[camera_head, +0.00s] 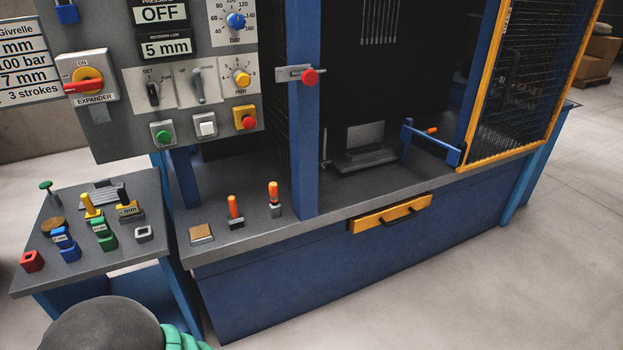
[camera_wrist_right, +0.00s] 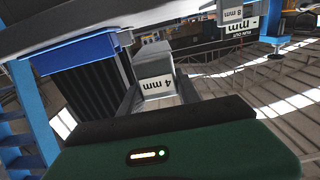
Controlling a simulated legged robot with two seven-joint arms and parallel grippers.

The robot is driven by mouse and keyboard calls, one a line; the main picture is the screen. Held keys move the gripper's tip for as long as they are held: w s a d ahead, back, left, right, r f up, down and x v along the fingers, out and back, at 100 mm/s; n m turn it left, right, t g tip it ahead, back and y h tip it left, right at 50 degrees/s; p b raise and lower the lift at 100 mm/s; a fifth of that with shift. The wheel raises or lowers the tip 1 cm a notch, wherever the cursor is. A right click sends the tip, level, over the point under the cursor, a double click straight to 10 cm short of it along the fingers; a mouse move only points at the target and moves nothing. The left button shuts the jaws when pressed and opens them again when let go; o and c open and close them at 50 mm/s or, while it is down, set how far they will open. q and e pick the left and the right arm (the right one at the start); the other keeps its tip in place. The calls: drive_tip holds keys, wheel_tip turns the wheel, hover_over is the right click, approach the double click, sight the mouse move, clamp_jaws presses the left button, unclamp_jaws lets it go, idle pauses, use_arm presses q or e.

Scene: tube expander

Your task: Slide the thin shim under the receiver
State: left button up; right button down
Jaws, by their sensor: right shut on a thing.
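My right gripper (camera_wrist_right: 158,100) shows in the right wrist view, shut on a grey block marked "4 mm" (camera_wrist_right: 156,72). The label reads upside down there. I cannot tell for sure whether this block is the thin shim. A grey block on a stepped plate (camera_head: 365,158) stands inside the machine in the head view; it may be the receiver, but I cannot tell. My left gripper is in neither view.
The side table (camera_head: 90,262) holds several small coloured pieces. Two orange-tipped pieces (camera_head: 234,207) (camera_head: 273,194) and a tan-topped block (camera_head: 201,233) stand on the machine ledge. The yellow mesh door (camera_head: 520,90) is at the right. A blue bracket (camera_head: 432,140) stands beside the plate.

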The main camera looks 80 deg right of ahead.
drive_tip(key=a+x, duration=0.1)
drive_tip(key=x, duration=0.4)
drive_tip(key=s+f+b+x, duration=0.1)
drive_tip(key=x, duration=0.3)
drive_tip(key=a+b+x, duration=0.1)
drive_tip(key=x, duration=0.4)
drive_tip(key=shift+s+a+f, duration=0.1)
drive_tip(key=shift+a+f, duration=0.15)
drive_tip(key=shift+a, duration=0.25)
drive_tip(key=shift+w+a, duration=0.45)
drive_tip(key=shift+a, duration=0.05)
wheel_tip(320, 180, down, 3)
drive_tip(key=shift+d+f+b, duration=0.15)
drive_tip(key=shift+b, duration=0.7)
drive_tip(key=shift+s, duration=0.1)
